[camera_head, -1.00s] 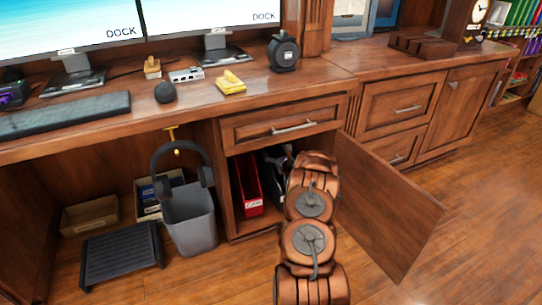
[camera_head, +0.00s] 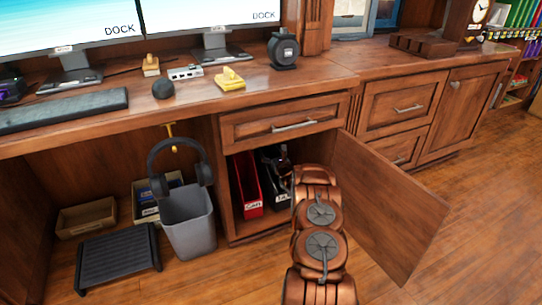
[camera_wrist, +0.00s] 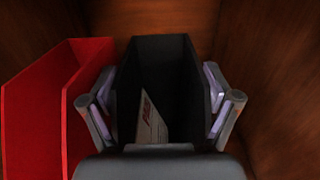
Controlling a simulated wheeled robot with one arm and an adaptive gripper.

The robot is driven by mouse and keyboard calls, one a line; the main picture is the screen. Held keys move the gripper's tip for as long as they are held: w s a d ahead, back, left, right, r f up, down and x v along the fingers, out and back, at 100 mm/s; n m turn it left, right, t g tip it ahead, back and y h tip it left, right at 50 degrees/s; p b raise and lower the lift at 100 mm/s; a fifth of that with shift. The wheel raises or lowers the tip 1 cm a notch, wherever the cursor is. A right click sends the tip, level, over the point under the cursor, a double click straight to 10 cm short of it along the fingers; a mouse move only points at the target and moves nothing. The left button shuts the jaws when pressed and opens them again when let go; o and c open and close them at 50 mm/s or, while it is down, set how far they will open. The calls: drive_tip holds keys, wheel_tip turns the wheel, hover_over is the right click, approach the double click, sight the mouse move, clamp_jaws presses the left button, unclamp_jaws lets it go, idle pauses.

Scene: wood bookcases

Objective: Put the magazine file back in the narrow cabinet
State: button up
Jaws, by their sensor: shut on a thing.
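The black magazine file (camera_head: 275,186) stands upright inside the open narrow cabinet (camera_head: 226,190), with a printed sheet inside it. In the wrist view the black file (camera_wrist: 180,75) sits between the two fingers of my gripper (camera_wrist: 161,106), which is shut on its sides. In the head view my gripper (camera_head: 284,157) is at the cabinet opening, partly hidden by my arm. A red magazine file (camera_head: 247,186) stands upright to the left of the black one; it also shows in the wrist view (camera_wrist: 38,105).
The cabinet door (camera_head: 388,210) hangs open to the right, close beside my arm. A closed drawer (camera_head: 283,122) is above the opening. A grey bin (camera_head: 188,222) with headphones (camera_head: 180,160) above it and a black step stool (camera_head: 118,262) are to the left.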

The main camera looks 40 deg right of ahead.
idle(0.3)
drive_tip(key=o, duration=1.6)
drive_tip(key=shift+f, duration=0.1)
drive_tip(key=p+v, duration=0.3)
drive_tip(key=v, duration=0.9)
drive_tip(key=shift+p, duration=0.3)
